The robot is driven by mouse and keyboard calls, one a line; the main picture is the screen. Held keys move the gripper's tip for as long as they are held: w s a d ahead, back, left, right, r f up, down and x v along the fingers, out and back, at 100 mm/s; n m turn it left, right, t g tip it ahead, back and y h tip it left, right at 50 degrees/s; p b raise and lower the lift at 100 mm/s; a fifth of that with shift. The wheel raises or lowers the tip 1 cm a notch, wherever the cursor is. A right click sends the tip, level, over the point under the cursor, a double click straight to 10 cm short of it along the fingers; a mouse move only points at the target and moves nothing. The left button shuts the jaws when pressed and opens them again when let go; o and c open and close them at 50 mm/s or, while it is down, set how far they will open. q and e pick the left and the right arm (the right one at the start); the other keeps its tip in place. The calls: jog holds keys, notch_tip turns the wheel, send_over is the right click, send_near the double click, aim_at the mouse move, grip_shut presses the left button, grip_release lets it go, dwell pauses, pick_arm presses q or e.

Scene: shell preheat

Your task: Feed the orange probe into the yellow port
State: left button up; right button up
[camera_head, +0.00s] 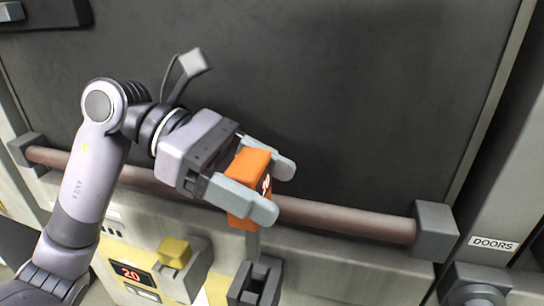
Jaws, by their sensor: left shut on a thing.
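The orange probe (250,165) is a boxy orange body with a grey metal stem pointing down from it. My left gripper (271,190) is shut on the orange body, one finger on each side, in front of the horizontal bar. The stem's lower end is at the top of a dark grey slotted holder (243,290) at the bottom edge; I cannot tell whether it is inside the slot. A yellow block (174,252) sits on a grey bracket left of the holder. A yellow patch (217,286) shows between them; which yellow part is the port is unclear. My right gripper is out of view.
A brownish handle bar (345,219) crosses a large dark door panel (380,100), ending in a grey mount (436,231). A red-digit display (130,272) reads 20. A "DOORS" label (493,244) sits above a grey knob (478,295) at right.

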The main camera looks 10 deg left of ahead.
pick_arm(q)
jog(key=shift+s+f, duration=0.1)
jog(key=shift+f, duration=0.25)
jog(key=b, duration=0.4)
send_over(248, 250)
jog(key=d, duration=0.2)
jog(key=shift+w+f, duration=0.15)
jog(key=shift+f, duration=1.1)
jog(key=shift+w+f, duration=0.15)
jog(key=shift+f, duration=1.05)
notch_tip(248, 250, down, 6)
jog(key=b, duration=0.5)
jog(key=shift+r, duration=0.2)
jog(key=shift+f+b, duration=0.7)
jog(key=shift+b, duration=0.2)
jog(key=shift+f+b, duration=0.3)
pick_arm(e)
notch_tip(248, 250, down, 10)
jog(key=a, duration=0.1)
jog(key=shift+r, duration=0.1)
